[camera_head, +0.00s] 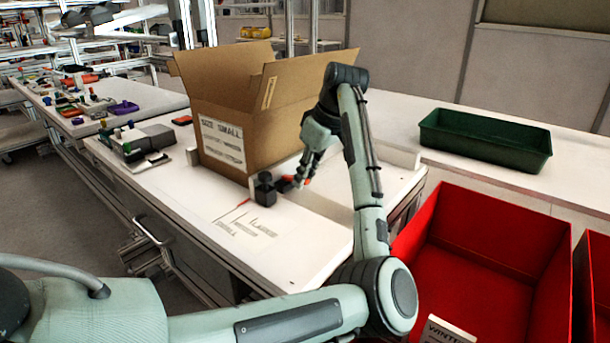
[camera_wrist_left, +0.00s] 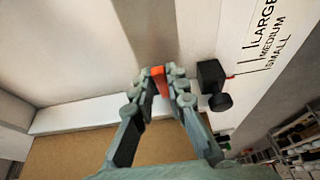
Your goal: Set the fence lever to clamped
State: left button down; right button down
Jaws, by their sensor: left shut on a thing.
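The fence lever (camera_wrist_left: 160,82) is a small red bar. In the wrist view my left gripper (camera_wrist_left: 160,72) has its fingertips closed on it from both sides. In the head view the gripper (camera_head: 299,184) points down at the worktop, and red (camera_head: 308,181) shows beside its fingers. Next to it is a black block with a round knob (camera_head: 264,188), also in the wrist view (camera_wrist_left: 212,84). My right gripper is out of view.
An open cardboard box (camera_head: 225,110) marked "size small" stands just behind the gripper. A red bin (camera_head: 410,228) is at the front right, and a green tray (camera_head: 485,150) is on the back counter. The front worktop is mostly clear.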

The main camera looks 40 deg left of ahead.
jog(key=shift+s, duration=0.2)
pick_arm(q)
jog(key=shift+d+f+y, duration=0.1)
jog(key=shift+f+y, duration=0.2)
jog(key=shift+d+f+y, duration=0.15)
jog(key=shift+f+y, duration=0.2)
jog(key=shift+y, duration=0.55)
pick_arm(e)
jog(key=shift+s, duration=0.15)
pick_arm(q)
jog(key=c, duration=1.5)
grip_release()
jog(key=shift+c, duration=0.2)
jog(key=shift+r, duration=0.1)
jog(key=v, duration=1.2)
